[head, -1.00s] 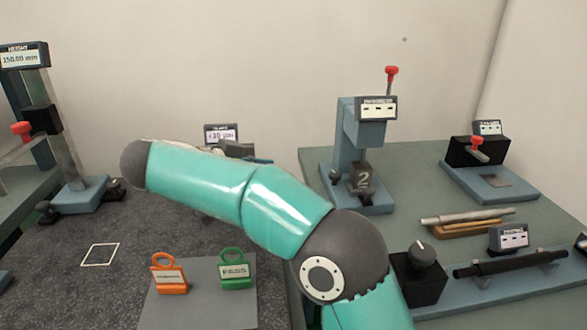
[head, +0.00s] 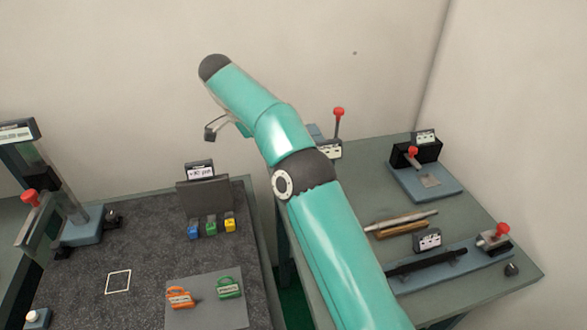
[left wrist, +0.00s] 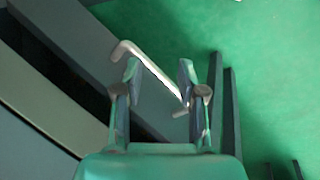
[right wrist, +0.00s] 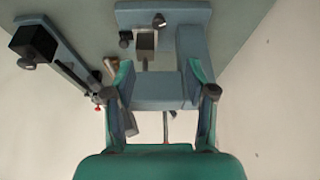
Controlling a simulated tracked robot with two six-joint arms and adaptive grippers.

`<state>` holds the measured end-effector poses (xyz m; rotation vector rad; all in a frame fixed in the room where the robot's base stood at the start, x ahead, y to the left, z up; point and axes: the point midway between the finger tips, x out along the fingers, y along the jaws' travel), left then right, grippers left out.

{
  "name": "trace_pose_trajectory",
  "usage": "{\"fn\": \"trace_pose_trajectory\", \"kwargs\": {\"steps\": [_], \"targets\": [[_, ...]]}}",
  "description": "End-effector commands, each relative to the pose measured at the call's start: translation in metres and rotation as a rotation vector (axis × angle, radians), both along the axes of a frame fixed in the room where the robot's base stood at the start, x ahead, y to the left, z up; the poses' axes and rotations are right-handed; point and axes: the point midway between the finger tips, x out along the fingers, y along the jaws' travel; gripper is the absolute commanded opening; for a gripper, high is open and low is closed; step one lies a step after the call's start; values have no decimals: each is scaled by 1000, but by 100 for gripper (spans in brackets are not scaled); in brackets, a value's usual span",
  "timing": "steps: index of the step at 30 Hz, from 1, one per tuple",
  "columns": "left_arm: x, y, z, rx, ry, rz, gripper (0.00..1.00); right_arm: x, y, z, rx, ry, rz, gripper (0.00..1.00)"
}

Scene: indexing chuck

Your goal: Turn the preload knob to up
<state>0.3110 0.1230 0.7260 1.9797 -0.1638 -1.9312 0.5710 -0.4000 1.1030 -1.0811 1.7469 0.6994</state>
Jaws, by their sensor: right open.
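Several devices have dark knobs, and I cannot read which is marked preload.
My right arm hides much of the press and the near left of the right bench. A fixture with a red knob (head: 412,151) stands at the back.

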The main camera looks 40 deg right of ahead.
Motion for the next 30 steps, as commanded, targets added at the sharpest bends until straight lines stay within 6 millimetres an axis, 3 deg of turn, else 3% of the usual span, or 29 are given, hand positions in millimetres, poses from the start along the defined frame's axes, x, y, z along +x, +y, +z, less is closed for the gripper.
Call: {"fn": "trace_pose_trajectory", "kwargs": {"steps": [1, 5, 11, 17, 30], "targets": [[0, 0, 8, 0, 0, 0, 40, -1, -3, 5, 11, 0, -14, 55], [0, 0, 7, 0, 0, 0, 40, -2, -6, 1, 23, -2, -29, 55], [0, 0, -4, 0, 1, 0, 40, -6, -12, -18, 22, -1, -29, 55], [0, 0, -12, 0, 1, 0, 40, -13, -24, -50, 23, 1, -29, 55], [0, 0, -5, 0, 0, 0, 40, -29, -53, -129, 23, 1, -28, 55]]}}
